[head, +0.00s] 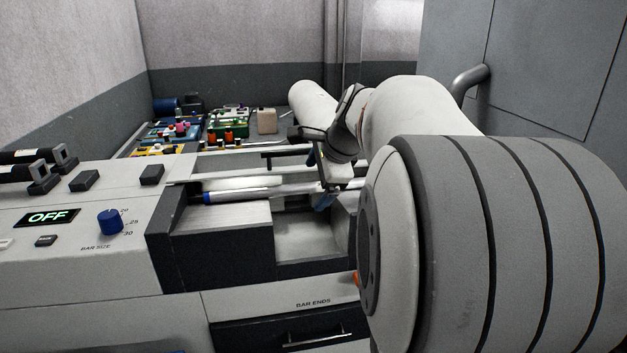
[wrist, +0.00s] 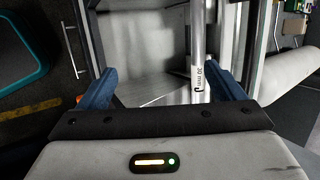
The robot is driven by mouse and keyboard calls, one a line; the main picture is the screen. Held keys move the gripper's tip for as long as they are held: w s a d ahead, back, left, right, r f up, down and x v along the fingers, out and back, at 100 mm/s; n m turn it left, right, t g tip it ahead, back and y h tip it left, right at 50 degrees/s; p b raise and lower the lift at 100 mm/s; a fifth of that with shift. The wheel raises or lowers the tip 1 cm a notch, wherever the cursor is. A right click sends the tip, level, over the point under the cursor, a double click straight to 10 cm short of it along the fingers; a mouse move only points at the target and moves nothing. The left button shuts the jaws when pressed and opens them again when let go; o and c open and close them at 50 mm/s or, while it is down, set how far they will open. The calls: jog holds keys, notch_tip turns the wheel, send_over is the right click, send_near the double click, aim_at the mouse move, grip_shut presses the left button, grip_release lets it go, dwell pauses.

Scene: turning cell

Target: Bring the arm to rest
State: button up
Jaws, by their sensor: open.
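My gripper (wrist: 160,82) is open, its two blue fingers spread wide in the wrist view. A pale metal bar (wrist: 197,45) marked "30 mm" runs up that view close to the right finger; I cannot tell how far below the fingers it lies. In the head view my gripper (head: 324,182) hangs over the right part of the machine's open bay, partly hidden by my arm. A bar with a blue end (head: 228,195) lies along the bay near it. My arm is bent and extends out from the right side.
The machine (head: 75,220) shows a lit OFF display (head: 48,217) and a blue bar-size knob (head: 110,221). A BAR ENDS drawer (head: 280,333) sits below the bay. Coloured trays (head: 172,132) with small parts stand behind. A grey cabinet (head: 560,60) is close behind my arm.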

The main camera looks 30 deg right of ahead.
jog(key=p+v, duration=0.1)
jog(key=v, duration=0.2)
dwell(0.4)
jog(key=s+a+f+n+g, duration=0.1)
jog(key=s+a+f+n, duration=0.6)
jog(key=s+a+n, duration=0.1)
jog(key=s+a+f+n+g+h, duration=0.1)
jog(key=s+a+f+n+g, duration=0.1)
jog(key=s+a+f+n, duration=0.5)
jog(key=s+a+n, duration=0.1)
jog(key=s+n, duration=0.3)
jog(key=n, duration=0.1)
jog(key=shift+a, duration=0.15)
jog(key=shift+c, duration=0.2)
